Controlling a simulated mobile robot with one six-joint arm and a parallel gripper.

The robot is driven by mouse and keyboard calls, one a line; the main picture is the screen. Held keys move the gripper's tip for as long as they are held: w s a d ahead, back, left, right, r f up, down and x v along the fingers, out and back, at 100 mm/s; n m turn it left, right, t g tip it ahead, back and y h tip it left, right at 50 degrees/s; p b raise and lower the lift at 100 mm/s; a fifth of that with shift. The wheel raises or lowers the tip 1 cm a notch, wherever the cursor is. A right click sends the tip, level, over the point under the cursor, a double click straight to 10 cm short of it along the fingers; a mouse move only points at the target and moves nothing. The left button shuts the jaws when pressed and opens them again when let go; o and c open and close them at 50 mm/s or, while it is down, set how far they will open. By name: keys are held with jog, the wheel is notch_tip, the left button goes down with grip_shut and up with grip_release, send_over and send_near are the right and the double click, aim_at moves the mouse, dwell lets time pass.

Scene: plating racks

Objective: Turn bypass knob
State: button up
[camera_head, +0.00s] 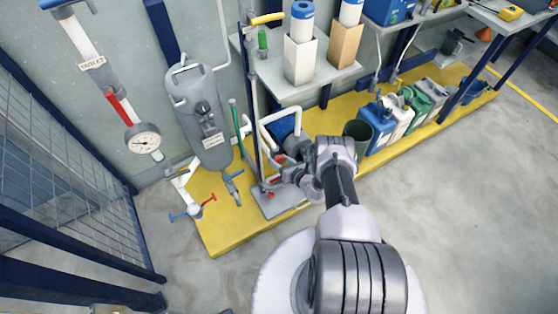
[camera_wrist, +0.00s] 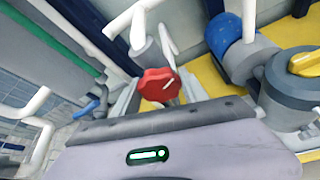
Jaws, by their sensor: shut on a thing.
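A red, many-sided knob (camera_wrist: 157,84) sits between my two fingers in the wrist view, on pale grey pipework. My gripper (camera_wrist: 158,92) is shut on this knob, with one grey finger on each side of it. In the head view my gripper (camera_head: 277,181) reaches low into the pipework beside the pump, above the yellow platform. Small red parts show around the fingertips there, but the gripped knob cannot be told apart clearly. No label naming the knob is readable.
A grey tank (camera_head: 202,115) stands left of my gripper. A blue-bodied pump (camera_wrist: 222,35) with a yellow cap (camera_wrist: 306,63) is close on the right in the wrist view. Several jerrycans (camera_head: 376,122) line the yellow platform (camera_head: 223,232). The grey floor in front is clear.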

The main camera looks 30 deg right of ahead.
jog(key=o, duration=1.4)
jog(key=shift+c, duration=0.2)
jog(key=shift+s, duration=0.1)
jog(key=p+v, duration=0.7)
jog(key=v, duration=1)
jog(key=shift+s+r, duration=0.1)
